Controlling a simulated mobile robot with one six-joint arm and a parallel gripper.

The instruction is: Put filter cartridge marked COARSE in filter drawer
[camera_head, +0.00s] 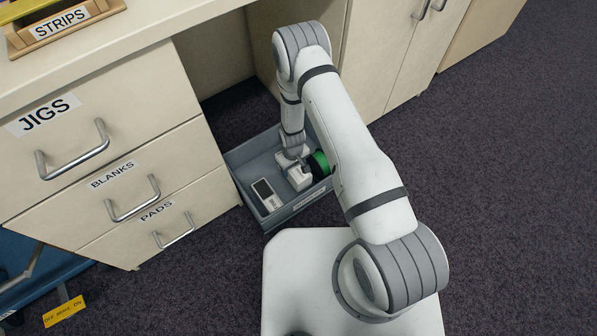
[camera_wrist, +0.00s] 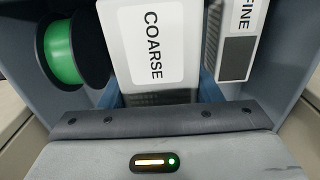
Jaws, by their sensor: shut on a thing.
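The white filter cartridge marked COARSE (camera_wrist: 150,45) is in the middle of the wrist view, label facing the camera. My gripper (camera_head: 297,170) reaches down into a grey-blue open bin (camera_head: 276,220) on the floor and is shut on this cartridge, which is still within the bin. The fingertips are mostly hidden. A second white cartridge, marked FINE (camera_wrist: 238,40), is to the right in the wrist view, apart from it. I cannot make out a drawer marked as the filter drawer.
A dark spool with green winding (camera_wrist: 62,48) lies in the bin left of the cartridge. A cabinet with drawers JIGS (camera_head: 45,115), BLANKS (camera_head: 112,175) and PADS (camera_head: 157,211) is left. A blue unit (camera_head: 25,270) shows lower left. Carpet is clear at right.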

